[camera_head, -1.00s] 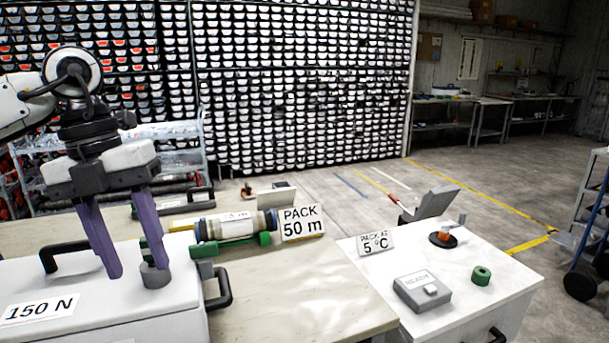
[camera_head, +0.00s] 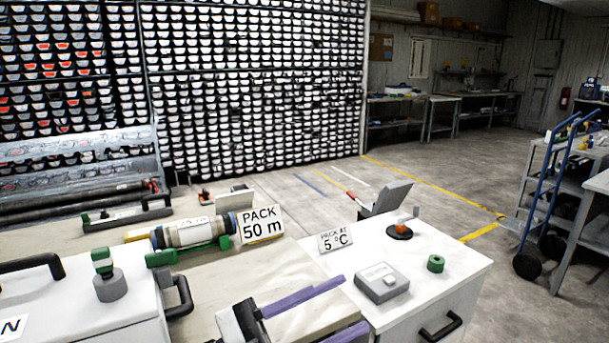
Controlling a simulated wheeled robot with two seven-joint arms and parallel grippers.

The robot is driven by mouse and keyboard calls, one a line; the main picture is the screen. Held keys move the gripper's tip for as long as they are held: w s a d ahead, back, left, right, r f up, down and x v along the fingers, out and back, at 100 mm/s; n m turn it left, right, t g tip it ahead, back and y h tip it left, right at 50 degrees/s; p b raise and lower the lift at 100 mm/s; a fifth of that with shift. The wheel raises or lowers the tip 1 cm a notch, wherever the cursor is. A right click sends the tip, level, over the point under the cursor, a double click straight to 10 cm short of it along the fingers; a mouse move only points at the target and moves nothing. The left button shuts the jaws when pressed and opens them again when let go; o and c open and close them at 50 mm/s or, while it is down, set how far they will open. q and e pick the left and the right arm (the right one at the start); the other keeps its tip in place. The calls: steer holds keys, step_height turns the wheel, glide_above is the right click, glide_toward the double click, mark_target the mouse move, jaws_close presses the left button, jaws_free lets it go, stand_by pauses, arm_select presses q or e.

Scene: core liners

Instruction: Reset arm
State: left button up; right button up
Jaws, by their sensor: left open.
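My left gripper (camera_head: 352,304) is low in the picture, in front of the bench and the white cabinet. Its two purple fingers point right and are apart, with nothing between them. A grey round knob with a green top (camera_head: 106,272) stands on the white box (camera_head: 60,310) at the left, well apart from the gripper. My right gripper is not in view.
A core liner (camera_head: 188,232) lies in a green holder beside the "PACK 50 m" sign (camera_head: 261,223). The white cabinet (camera_head: 455,268) carries a grey button box (camera_head: 382,283), a green ring (camera_head: 436,263) and a "5 °C" sign (camera_head: 336,239). A blue trolley (camera_head: 545,195) stands right; floor between is clear.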

arm_select(q)
steer(key=w+a+f+n+t+y, duration=0.1)
steer(key=a+f+n+t+y, duration=0.45)
steer(key=f+n, duration=0.4)
steer(key=w+a+f+n+t+y, duration=0.2)
steer(key=a+f+n+t+y, duration=0.3)
steer(key=f+n+y, duration=0.4)
steer(key=s+a+f+n+g+y, duration=0.2)
steer(key=s+a+f, duration=0.3)
steer(key=s+f, duration=0.5)
steer(key=s+a+f+n+g+y, duration=0.2)
steer(key=s+a+f+g, duration=0.3)
steer(key=s+f, duration=0.5)
step_height(320, 180, down, 3)
steer(key=shift+a+f+y, duration=0.15)
steer(key=shift+y, duration=0.2)
steer(key=shift+w+n, duration=0.1)
steer(key=shift+n, duration=0.15)
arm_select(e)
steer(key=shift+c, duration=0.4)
